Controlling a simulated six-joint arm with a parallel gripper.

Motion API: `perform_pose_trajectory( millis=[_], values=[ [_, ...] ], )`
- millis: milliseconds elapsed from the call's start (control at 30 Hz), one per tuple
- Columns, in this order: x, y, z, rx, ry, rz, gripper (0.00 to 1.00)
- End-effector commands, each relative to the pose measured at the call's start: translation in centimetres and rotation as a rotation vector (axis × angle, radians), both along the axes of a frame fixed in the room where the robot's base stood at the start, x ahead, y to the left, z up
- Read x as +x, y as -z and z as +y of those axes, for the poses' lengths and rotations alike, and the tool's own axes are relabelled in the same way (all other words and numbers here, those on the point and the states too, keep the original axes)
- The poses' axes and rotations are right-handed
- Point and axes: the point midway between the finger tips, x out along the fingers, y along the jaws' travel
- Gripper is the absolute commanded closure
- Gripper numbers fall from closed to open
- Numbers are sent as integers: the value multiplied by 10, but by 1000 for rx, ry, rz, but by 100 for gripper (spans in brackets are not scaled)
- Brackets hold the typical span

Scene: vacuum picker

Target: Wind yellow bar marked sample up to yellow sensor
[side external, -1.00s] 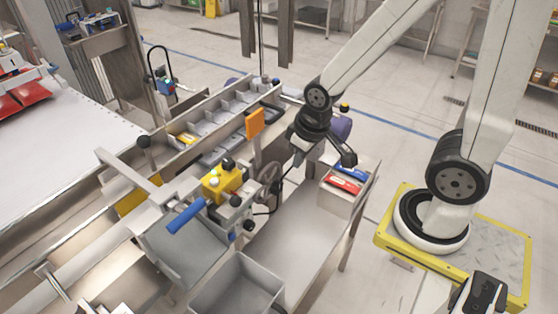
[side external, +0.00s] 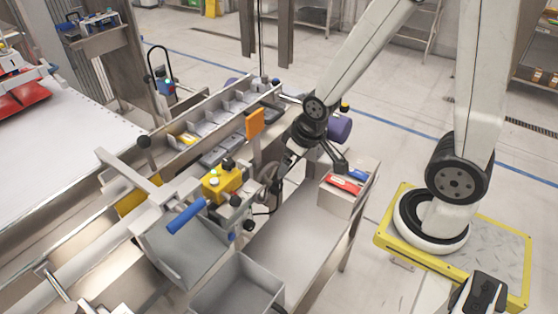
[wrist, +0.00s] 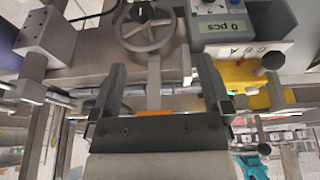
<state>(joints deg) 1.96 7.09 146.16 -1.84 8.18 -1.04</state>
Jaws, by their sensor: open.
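A handwheel (wrist: 148,28) with a dark knob shows at the top of the wrist view, just beyond my fingertips. In the side external view the handwheel (side external: 267,172) is small and partly hidden. My gripper (wrist: 158,72) is open and empty, its fingers apart on either side of a grey upright strip with an orange end. In the side external view my gripper (side external: 285,172) is beside the wheel, apart from it as far as I can tell. A yellow unit (side external: 221,183) stands left of it; a yellow plate (side external: 133,202) lies further left. No "sample" marking or sensor is readable.
A counter reading "0 pcs" (wrist: 236,24) is close at the right in the wrist view. An orange plate (side external: 254,122) stands behind the wheel.

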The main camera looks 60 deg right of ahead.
Motion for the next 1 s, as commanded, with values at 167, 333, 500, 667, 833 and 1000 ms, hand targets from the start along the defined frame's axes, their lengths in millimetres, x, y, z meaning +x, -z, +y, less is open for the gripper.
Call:
perform_pose_trajectory(
  millis=[167, 333, 500, 667, 833, 1000],
  values=[
    [16, 26, -11, -15, -13, -84, 1],
    [29, 50, -20, -24, -31, -175, 1],
    [38, 71, -27, -27, -47, -266, 1],
    [42, 90, -31, -25, -59, -354, 1],
    [41, 108, -35, -18, -66, -448, 1],
    [36, 123, -37, -7, -65, -545, 1]
  ],
)
